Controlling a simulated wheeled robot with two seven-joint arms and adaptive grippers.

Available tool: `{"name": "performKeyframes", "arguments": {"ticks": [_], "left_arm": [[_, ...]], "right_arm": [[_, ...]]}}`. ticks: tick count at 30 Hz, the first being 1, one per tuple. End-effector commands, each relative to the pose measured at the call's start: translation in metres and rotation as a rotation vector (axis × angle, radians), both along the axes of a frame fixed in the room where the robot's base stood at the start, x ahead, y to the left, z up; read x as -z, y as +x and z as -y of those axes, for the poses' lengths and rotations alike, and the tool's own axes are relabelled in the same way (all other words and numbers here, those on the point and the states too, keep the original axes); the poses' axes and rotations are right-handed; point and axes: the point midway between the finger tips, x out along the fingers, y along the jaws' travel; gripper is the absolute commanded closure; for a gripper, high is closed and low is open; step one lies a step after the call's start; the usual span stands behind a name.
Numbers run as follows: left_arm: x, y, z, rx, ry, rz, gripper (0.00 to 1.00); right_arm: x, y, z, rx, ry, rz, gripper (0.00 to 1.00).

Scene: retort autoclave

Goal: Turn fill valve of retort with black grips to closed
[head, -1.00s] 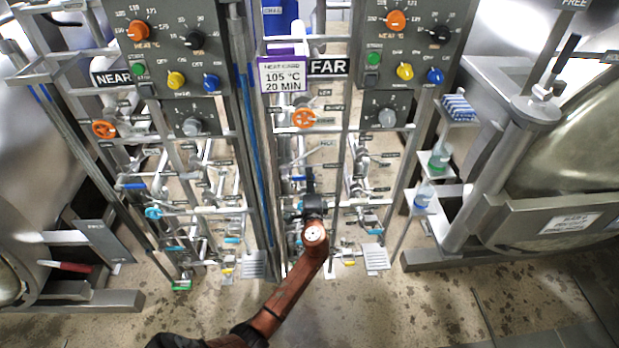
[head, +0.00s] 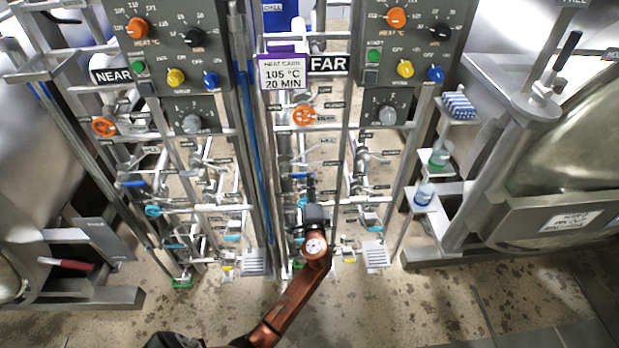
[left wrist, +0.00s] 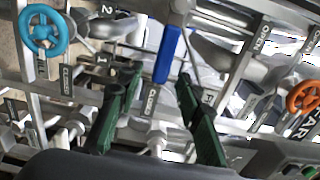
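The retort at the right has a black grip (head: 567,50). The one at the left has a red grip (head: 66,265). The FAR panel's pipework stands mid-picture in the head view. My left gripper (head: 311,186) reaches up into it from below. In the left wrist view, a blue lever handle (left wrist: 168,56) points down toward the gap between the two green-and-black fingers of my left gripper (left wrist: 152,82). The fingers are apart, with no visible contact. CLOSED and OPEN labels are nearby, but I cannot read which valve the lever belongs to. My right gripper is out of view.
In the left wrist view, a cyan handwheel (left wrist: 45,30) is at upper left and an orange handwheel (left wrist: 303,98) at right. Pipes and labels crowd the fingers. The NEAR panel (head: 112,76) stands at left with similar valves. The floor in front is clear.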

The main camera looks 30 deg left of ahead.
Motion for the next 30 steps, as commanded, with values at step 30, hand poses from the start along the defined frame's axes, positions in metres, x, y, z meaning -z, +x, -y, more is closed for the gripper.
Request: {"name": "performKeyframes", "arguments": {"ticks": [30], "left_arm": [[0.001,-0.058,0.043,0.000,-0.001,-0.001,0.67]], "right_arm": [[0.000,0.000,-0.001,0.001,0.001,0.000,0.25]]}}
